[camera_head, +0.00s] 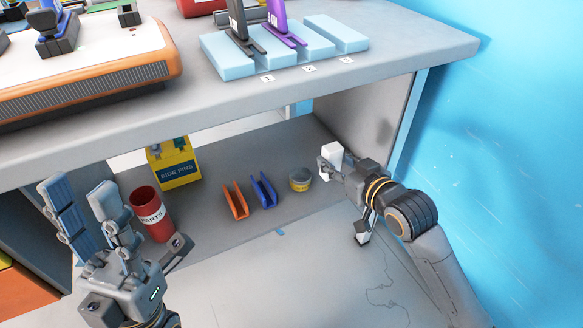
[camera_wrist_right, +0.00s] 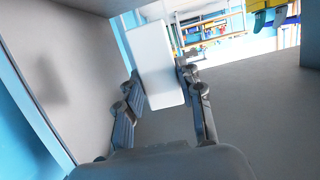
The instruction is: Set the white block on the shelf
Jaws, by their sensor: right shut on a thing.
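The white block (camera_head: 333,152) is held in my right gripper (camera_head: 332,166) under the tabletop, above the right part of the lower shelf (camera_head: 325,195). In the right wrist view the white block (camera_wrist_right: 155,62) stands slightly tilted between the two fingers of the right gripper (camera_wrist_right: 160,85). I cannot tell whether its lower end touches the shelf. My left gripper (camera_head: 85,215) is open and empty at the lower left, its fingers pointing up, in front of the shelf.
On the shelf stand a yellow side fins box (camera_head: 177,170), a red parts cup (camera_head: 150,212), orange (camera_head: 235,200) and blue (camera_head: 263,190) clips and a small round tin (camera_head: 300,179). The tabletop edge (camera_head: 240,102) overhangs. A side panel (camera_head: 375,115) closes the right.

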